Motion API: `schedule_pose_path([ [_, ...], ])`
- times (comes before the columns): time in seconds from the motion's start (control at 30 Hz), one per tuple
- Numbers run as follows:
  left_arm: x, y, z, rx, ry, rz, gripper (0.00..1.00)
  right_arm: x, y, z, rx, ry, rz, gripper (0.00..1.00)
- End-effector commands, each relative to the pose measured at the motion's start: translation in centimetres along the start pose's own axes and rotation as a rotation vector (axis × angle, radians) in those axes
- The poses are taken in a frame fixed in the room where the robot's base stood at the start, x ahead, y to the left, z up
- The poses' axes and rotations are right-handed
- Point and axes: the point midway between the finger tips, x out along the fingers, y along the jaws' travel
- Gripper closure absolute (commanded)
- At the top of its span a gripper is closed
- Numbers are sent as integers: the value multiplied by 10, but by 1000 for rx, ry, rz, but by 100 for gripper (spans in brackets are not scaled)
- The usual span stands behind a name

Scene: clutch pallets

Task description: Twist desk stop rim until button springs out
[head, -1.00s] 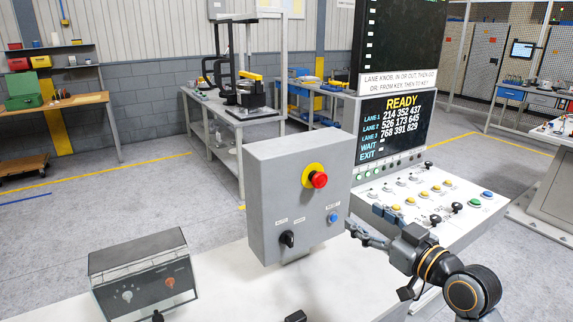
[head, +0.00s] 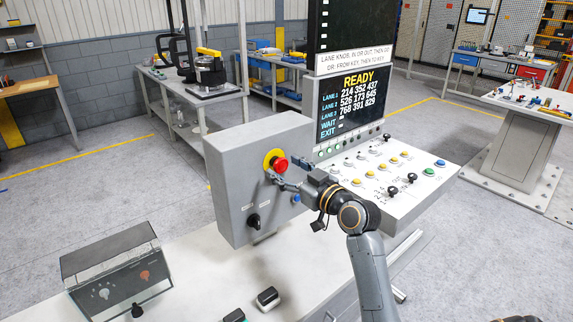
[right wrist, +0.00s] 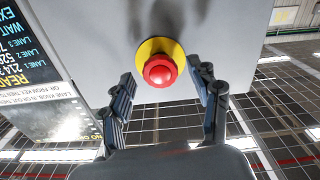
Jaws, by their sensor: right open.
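The desk stop is a red mushroom button (head: 281,165) on a yellow disc (head: 270,157), on the front of a grey box (head: 232,180). Whether a finger touches the rim cannot be told. My left gripper is not in view.
A black knob (head: 253,221) and a blue button (head: 296,198) sit lower on the box. A sloped console (head: 400,200) with knobs and buttons stands right, under a READY screen (head: 353,103). A smaller control box (head: 115,275) stands front left on the white desk.

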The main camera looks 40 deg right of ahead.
Motion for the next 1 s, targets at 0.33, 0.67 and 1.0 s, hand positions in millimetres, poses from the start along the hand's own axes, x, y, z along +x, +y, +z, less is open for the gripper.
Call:
schedule_pose_path([
  [0.33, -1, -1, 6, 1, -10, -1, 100, 3, 0, 1, 0, 0, 0, 42],
  [0.67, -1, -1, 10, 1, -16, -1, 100, 3, 0, 0, 1, 0, 0, 93],
  [1.0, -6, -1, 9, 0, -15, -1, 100, 3, 0, -1, 88, 0, 0, 93],
])
